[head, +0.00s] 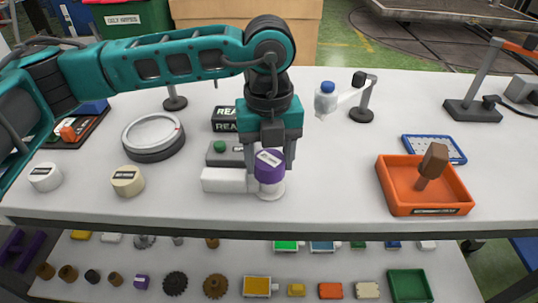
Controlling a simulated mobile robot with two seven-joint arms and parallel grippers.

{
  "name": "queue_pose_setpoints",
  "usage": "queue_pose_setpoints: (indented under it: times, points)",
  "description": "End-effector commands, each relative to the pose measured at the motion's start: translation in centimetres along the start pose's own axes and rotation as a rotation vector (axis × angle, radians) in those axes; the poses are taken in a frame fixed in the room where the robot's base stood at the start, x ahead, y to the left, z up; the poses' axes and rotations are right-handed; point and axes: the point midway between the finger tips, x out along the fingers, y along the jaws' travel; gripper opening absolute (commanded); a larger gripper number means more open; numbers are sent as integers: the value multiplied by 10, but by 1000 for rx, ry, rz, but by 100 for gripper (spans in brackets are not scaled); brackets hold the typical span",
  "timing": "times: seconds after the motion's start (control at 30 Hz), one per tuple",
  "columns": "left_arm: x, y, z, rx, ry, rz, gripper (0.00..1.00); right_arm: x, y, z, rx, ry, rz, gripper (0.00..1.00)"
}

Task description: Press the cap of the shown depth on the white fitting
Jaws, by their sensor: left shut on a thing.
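My left gripper (269,168) points straight down over the middle of the table and is shut on a purple cap (268,160) with a white label. The cap is right over the white fitting (271,193), whose round base shows below it. I cannot tell how far down the cap sits on the fitting. A white cap (45,177) and a cream cap (127,181), both labelled, stand on the table to the left. My right gripper is not in view.
A white block (224,181) and a grey box with a green button (220,147) are left of the fitting. A round dial (153,136) stands further left. An orange tray (399,207) with a brown-headed mallet (434,160) is right. A lower shelf holds small parts.

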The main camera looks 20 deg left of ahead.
Motion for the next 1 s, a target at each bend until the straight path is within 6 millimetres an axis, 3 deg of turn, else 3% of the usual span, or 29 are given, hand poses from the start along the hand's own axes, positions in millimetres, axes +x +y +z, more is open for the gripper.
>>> queue_pose_setpoints:
  times: [1.0]
  points:
    - [8, 0, 0, 0, 0, 1, 29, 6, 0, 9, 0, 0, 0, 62]
